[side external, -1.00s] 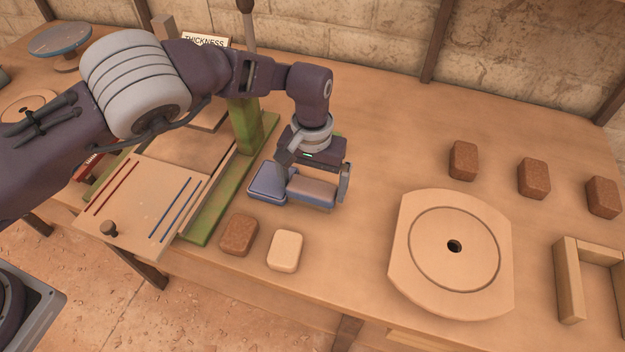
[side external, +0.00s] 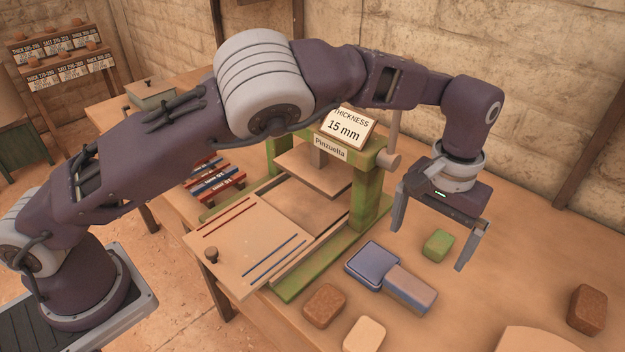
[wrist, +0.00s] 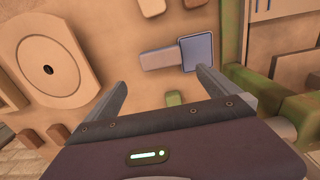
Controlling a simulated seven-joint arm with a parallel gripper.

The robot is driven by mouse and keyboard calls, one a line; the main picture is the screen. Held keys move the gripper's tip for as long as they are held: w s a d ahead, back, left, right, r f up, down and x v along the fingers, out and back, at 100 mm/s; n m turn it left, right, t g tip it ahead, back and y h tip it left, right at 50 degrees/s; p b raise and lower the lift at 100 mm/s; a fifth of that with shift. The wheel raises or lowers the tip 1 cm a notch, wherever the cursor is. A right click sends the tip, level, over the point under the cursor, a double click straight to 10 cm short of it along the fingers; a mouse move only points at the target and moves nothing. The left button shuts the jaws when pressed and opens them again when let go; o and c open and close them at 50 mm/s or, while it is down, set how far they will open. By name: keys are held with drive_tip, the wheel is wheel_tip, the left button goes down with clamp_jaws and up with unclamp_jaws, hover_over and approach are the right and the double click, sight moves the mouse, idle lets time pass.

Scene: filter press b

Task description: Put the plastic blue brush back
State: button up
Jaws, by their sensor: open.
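A flat blue square piece (side external: 372,265) lies on the table in front of the green press. A tan-topped block with blue sides (side external: 410,290) touches its right side. I cannot tell whether they are one piece or which is the blue brush. In the wrist view the blue square (wrist: 197,50) and the block (wrist: 159,58) lie beyond my fingertips. My gripper (side external: 432,246) is open and empty, raised above the table to the right of the block; it also shows in the wrist view (wrist: 162,78).
The green press (side external: 368,190) with a "15 mm" thickness sign stands behind left. A green block (side external: 438,245) sits near my gripper. A brown block (side external: 324,305) and a cream block (side external: 364,335) lie in front. A round-grooved board (wrist: 50,68) lies to one side.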

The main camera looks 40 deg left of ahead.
drive_tip(key=s+a+r+n+t+h, duration=0.1)
drive_tip(key=s+a+r, duration=0.2)
drive_tip(key=a+r, duration=0.5)
drive_tip(key=s+a+r+n+h, duration=0.1)
drive_tip(key=s+a+r, duration=0.2)
drive_tip(key=a+r, duration=0.5)
drive_tip(key=s+a+t, duration=0.1)
drive_tip(key=s+a, duration=0.2)
drive_tip(key=s, duration=0.4)
drive_tip(key=s+a+m+t+y, duration=0.1)
drive_tip(key=s+a, duration=0.3)
drive_tip(key=s, duration=0.4)
drive_tip(key=s+a+m+t+y, duration=0.1)
drive_tip(key=s+a+t, duration=0.1)
drive_tip(key=s, duration=0.6)
drive_tip(key=shift+a+t, duration=0.3)
drive_tip(key=shift+a, duration=0.45)
